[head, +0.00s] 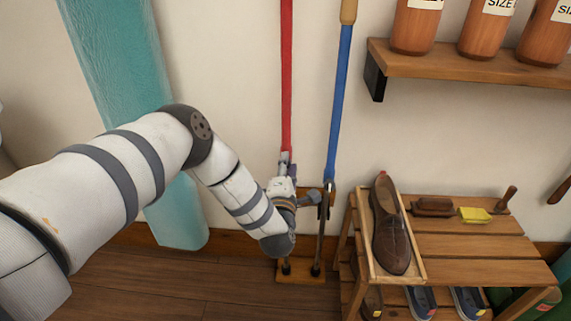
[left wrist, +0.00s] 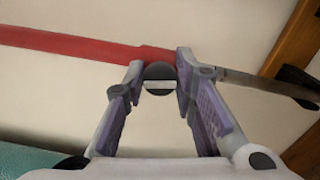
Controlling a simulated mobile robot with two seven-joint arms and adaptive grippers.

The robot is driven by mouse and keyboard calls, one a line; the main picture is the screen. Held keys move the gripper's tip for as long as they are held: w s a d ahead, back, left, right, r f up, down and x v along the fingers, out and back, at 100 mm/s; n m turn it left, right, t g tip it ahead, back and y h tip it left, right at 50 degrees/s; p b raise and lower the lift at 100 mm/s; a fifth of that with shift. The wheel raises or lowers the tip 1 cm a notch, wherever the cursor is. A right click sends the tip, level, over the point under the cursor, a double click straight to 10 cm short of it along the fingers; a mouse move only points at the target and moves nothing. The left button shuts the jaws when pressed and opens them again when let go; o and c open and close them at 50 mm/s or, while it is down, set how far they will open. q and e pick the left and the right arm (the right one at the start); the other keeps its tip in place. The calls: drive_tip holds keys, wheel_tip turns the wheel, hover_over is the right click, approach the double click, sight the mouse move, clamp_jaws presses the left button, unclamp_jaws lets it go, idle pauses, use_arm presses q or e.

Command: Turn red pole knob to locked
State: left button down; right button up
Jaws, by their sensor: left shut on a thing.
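The red pole (head: 286,80) stands upright against the wall and runs down behind my left gripper (head: 284,184). In the left wrist view the red pole (left wrist: 75,42) crosses the top of the picture. Its knob (left wrist: 160,78) is round and dark with a pale bar across its face. The bar lies roughly along the pole's length. My left gripper (left wrist: 159,72) is shut on the knob, one finger on each side. In the head view the knob is hidden by the gripper and wrist. My right gripper is in neither view.
A blue pole (head: 339,100) stands close to the right, on the same wooden base (head: 302,279). A slatted shoe rack (head: 465,247) with a brown shoe (head: 388,230) stands further right. A wall shelf (head: 470,66) with jars is above. A teal padded board (head: 120,60) leans at left.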

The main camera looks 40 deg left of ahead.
use_arm(q)
drive_tip(key=shift+m, duration=1.2)
drive_tip(key=c, duration=1.3)
unclamp_jaws()
drive_tip(key=v, duration=1.2)
